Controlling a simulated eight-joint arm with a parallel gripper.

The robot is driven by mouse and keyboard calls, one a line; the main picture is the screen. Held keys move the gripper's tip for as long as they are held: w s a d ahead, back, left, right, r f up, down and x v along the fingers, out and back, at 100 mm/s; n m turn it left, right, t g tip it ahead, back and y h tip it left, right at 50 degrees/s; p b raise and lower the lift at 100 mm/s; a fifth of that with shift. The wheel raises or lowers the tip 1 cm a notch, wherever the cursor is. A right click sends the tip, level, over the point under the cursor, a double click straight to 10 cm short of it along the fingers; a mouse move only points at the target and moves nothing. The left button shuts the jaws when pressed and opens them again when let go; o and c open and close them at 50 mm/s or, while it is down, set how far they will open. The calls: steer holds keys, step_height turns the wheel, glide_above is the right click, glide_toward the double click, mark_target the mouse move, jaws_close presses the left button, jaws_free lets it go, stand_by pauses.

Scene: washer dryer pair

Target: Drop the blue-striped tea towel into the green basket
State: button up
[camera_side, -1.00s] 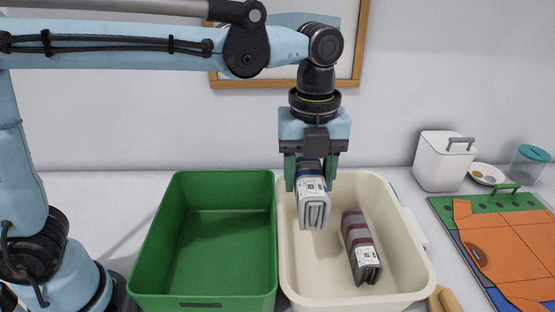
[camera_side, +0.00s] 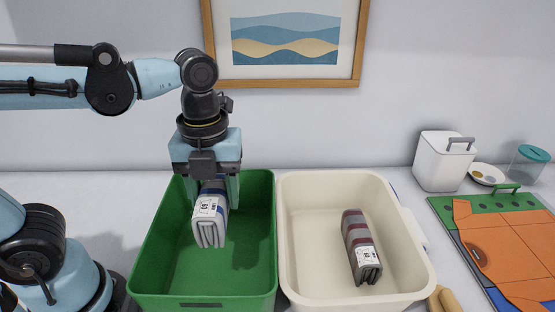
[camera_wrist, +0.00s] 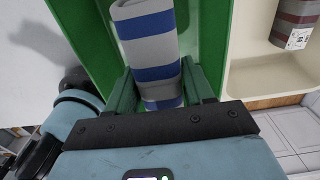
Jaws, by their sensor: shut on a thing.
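The blue-striped tea towel (camera_side: 209,219) is folded into a grey and blue bundle with a white label on its end. My gripper (camera_side: 206,189) is shut on it and holds it over the inside of the green basket (camera_side: 250,262). In the wrist view the towel (camera_wrist: 146,34) lies between my gripper's fingers (camera_wrist: 161,88), with the green basket's wall (camera_wrist: 240,38) to its right. I cannot tell how far the towel is above the basket floor. The basket is otherwise empty where I can see.
A cream basket (camera_side: 302,262) stands right beside the green one and holds a maroon-striped towel (camera_side: 361,247).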

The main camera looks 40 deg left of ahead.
steer(key=shift+f, duration=2.2)
steer(key=o, duration=0.9)
steer(key=shift+r, duration=0.1)
step_height(320, 180, up, 12)
steer(key=shift+f, duration=0.1)
